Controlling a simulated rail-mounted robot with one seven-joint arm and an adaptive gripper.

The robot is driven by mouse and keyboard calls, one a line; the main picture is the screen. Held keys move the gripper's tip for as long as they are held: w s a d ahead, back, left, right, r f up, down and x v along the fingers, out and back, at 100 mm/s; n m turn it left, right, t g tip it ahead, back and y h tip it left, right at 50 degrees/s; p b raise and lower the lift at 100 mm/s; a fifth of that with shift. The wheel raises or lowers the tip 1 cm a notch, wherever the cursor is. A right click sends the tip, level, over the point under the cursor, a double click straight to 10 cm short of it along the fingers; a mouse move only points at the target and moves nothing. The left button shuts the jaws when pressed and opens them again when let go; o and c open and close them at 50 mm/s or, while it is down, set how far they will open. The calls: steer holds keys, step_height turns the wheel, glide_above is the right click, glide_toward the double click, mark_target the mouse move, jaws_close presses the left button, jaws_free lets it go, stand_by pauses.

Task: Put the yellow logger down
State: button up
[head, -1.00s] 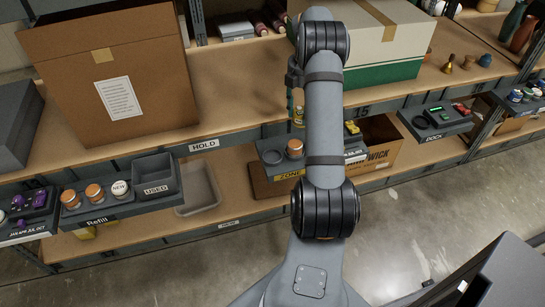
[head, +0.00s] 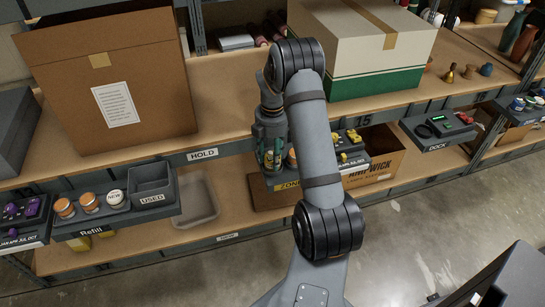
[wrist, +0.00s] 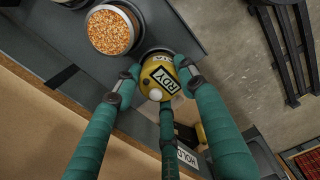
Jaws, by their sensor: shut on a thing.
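The yellow logger (wrist: 153,66) shows in the wrist view, with a label reading RDY on its top. My gripper (wrist: 156,84) is shut on it, its teal fingers around its sides. The logger is over the dark ring-shaped holder (wrist: 146,53) of the grey zone tray (wrist: 187,33); I cannot tell whether it touches the bottom.
A jar of orange beads (wrist: 111,31) stands close beside the logger. Small yellow items (head: 352,137) sit on the tray's right part. The upper shelf edge (head: 215,151) runs close to my gripper. A refill tray (head: 100,222) is at left, a dock (head: 438,128) at right.

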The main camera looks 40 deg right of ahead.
mark_target(272, 155)
steer(key=shift+f, duration=0.3)
steer(key=o, duration=1.3)
steer(key=shift+o, duration=0.2)
step_height(272, 155, up, 13)
steer(key=p, duration=0.2)
steer(key=shift+f+p, duration=0.15)
steer(key=shift+p, duration=0.15)
steer(key=shift+f, duration=0.1)
